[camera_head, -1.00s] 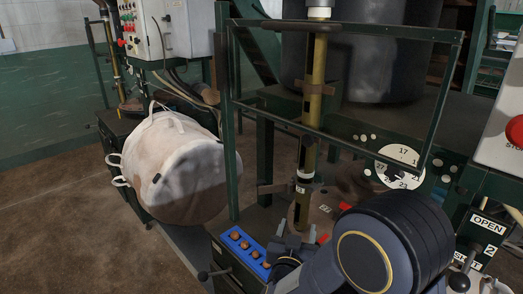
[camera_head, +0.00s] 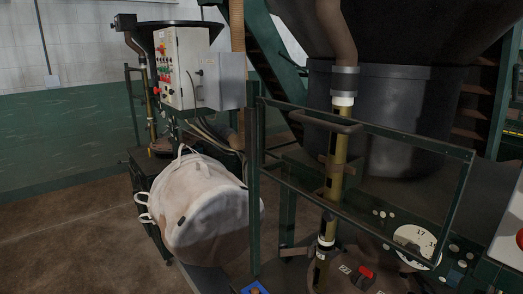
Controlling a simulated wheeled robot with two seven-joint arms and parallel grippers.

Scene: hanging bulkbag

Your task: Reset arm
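The white bulk bag (camera_head: 205,212), with pale loops at its left side and top, sits at the left of the machine. Neither of my grippers shows in the head view now, and no part of my arms is visible. Whether they are open or shut is hidden from me.
A control cabinet (camera_head: 185,68) with coloured buttons stands behind the bag. A green metal frame (camera_head: 365,140) and a yellow-brown pipe (camera_head: 335,170) stand at centre right, before a big dark hopper (camera_head: 400,100). A white numbered dial (camera_head: 416,243) is at lower right. Brown floor (camera_head: 70,240) is clear at left.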

